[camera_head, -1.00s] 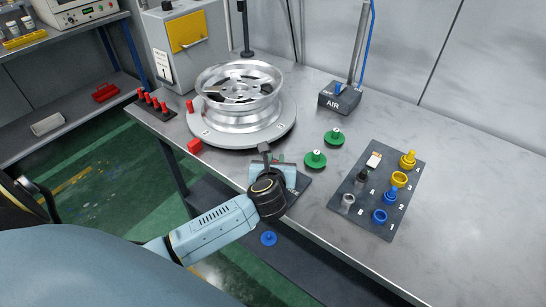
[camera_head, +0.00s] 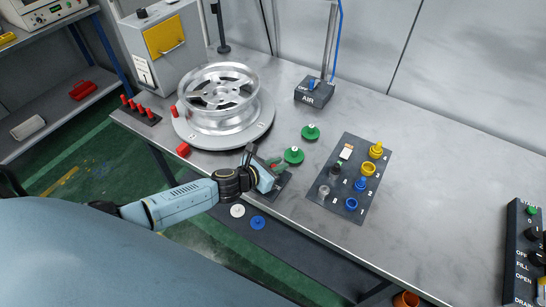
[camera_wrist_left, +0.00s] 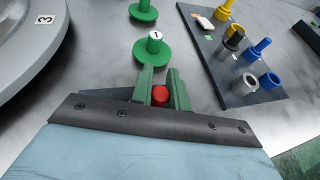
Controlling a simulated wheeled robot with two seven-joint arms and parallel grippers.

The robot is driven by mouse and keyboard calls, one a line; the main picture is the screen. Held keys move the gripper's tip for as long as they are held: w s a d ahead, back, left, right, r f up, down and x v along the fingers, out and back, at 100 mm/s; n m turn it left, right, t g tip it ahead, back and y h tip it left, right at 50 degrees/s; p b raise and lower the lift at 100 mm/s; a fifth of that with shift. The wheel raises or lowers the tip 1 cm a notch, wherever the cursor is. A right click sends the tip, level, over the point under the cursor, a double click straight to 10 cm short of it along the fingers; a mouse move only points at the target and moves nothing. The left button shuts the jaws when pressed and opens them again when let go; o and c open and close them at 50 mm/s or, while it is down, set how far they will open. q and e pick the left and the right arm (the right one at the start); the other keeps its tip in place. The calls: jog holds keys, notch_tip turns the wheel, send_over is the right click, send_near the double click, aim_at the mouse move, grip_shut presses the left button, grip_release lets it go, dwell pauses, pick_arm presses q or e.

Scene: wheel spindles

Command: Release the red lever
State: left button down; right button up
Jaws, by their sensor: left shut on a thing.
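The red lever (camera_wrist_left: 160,95) shows as a red round top between the green fingers of my left gripper (camera_wrist_left: 161,88) in the left wrist view. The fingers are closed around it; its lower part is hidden. In the head view my left gripper (camera_head: 273,168) is low at the front edge of the bench, over a small dark plate (camera_head: 284,183). It is just in front of a green knob with a wide base (camera_head: 293,155). My right gripper is not in view.
A metal wheel (camera_head: 218,95) sits on a round turntable (camera_head: 195,136) at the left. A second green knob (camera_head: 311,132) stands behind the first. A dark board (camera_head: 331,198) with coloured parts lies to the right. A control panel (camera_head: 522,255) is at the far right.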

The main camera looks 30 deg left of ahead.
pick_arm(q)
jog(key=shift+s+d+m+g+h+p, duration=0.15)
jog(key=shift+d+m+g+h+p, duration=0.25)
jog(key=shift+m+h, duration=0.3)
jog(key=shift+d, duration=0.1)
jog(key=c, duration=1.3)
grip_release()
jog(key=shift+c, duration=0.2)
jog(key=v, duration=1.1)
jog(key=shift+s+a+p, duration=0.2)
jog(key=shift+s+p, duration=0.2)
jog(key=shift+v, duration=0.8)
jog(key=shift+d, duration=0.1)
